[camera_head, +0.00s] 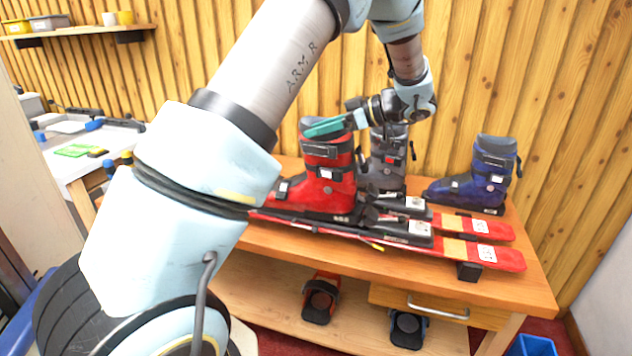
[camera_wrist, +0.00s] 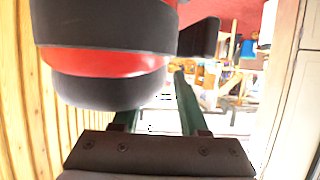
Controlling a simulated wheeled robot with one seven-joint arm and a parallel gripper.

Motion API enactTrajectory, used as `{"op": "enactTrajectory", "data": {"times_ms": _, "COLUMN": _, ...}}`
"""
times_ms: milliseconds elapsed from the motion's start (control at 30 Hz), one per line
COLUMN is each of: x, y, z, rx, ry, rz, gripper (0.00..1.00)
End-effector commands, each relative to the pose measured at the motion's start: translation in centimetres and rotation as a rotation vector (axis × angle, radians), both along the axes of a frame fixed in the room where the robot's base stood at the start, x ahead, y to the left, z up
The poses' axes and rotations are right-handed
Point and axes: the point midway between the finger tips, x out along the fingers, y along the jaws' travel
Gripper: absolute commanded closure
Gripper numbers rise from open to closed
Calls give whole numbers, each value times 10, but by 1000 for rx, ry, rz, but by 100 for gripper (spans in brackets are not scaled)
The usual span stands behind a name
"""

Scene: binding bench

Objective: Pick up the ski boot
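A red ski boot (camera_head: 328,172) with dark trim stands upright on the bench, beside or on the skis. A grey boot (camera_head: 388,160) stands behind it, and a blue boot (camera_head: 478,175) stands at the right. My gripper (camera_head: 322,128) is at the top of the red boot's cuff, with its teal fingers pointing left. In the wrist view, a red and black boot part (camera_wrist: 105,60) fills the upper left and hides most of one finger. The fingers (camera_wrist: 158,105) look apart with a gap between them; I cannot tell if they touch the boot.
Red skis with black bindings (camera_head: 415,230) lie across the wooden bench (camera_head: 520,290). Its lower shelf (camera_head: 260,290) holds binding parts. A wood-panelled wall stands close behind. A side worktop (camera_head: 65,150) with tools is at the left. A blue bin (camera_head: 532,345) is at the lower right.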

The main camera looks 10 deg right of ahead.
Motion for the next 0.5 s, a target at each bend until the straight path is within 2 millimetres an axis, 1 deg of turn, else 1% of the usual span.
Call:
{"op": "enactTrajectory", "data": {"times_ms": 33, "x": 0, "y": 0, "z": 0, "rx": 0, "ry": 0, "rz": 0, "gripper": 64}}
{"op": "enactTrajectory", "data": {"times_ms": 300, "x": 0, "y": 0, "z": 0, "rx": 0, "ry": 0, "rz": 0, "gripper": 94}}
{"op": "enactTrajectory", "data": {"times_ms": 367, "x": 0, "y": 0, "z": 0, "rx": 0, "ry": 0, "rz": 0, "gripper": 100}}
{"op": "enactTrajectory", "data": {"times_ms": 500, "x": 0, "y": 0, "z": 1, "rx": 0, "ry": 0, "rz": 0, "gripper": 100}}
